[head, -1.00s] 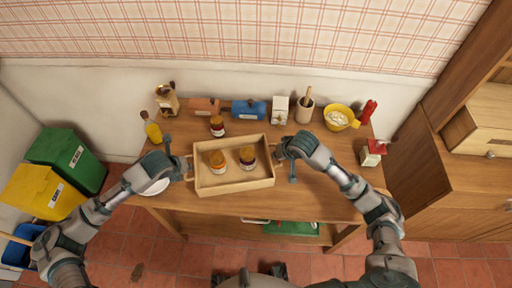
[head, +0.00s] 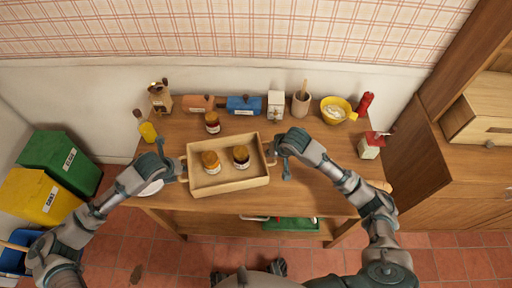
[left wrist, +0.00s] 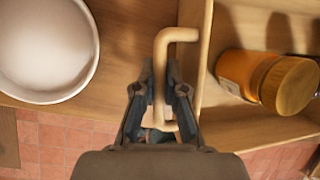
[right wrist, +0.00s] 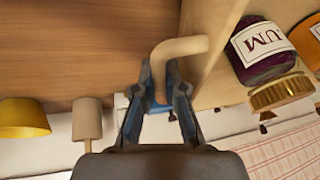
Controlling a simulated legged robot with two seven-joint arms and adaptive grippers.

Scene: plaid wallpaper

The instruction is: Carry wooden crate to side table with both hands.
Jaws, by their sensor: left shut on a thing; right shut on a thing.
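The wooden crate (head: 232,186) is a shallow open tray over the middle of the wooden table (head: 310,190). It holds an orange jar (head: 211,162) and a dark purple jar (head: 241,157), both upright. My left gripper (head: 181,170) is shut on the crate's left handle (left wrist: 176,35), also seen in the left wrist view. My right gripper (head: 273,154) is shut on the right handle (right wrist: 183,45), also seen in the right wrist view. I cannot tell whether the crate's underside touches the table. I cannot tell which surface is the side table.
Bins (head: 62,160) stand left; a wooden cabinet (head: 460,185) stands right.

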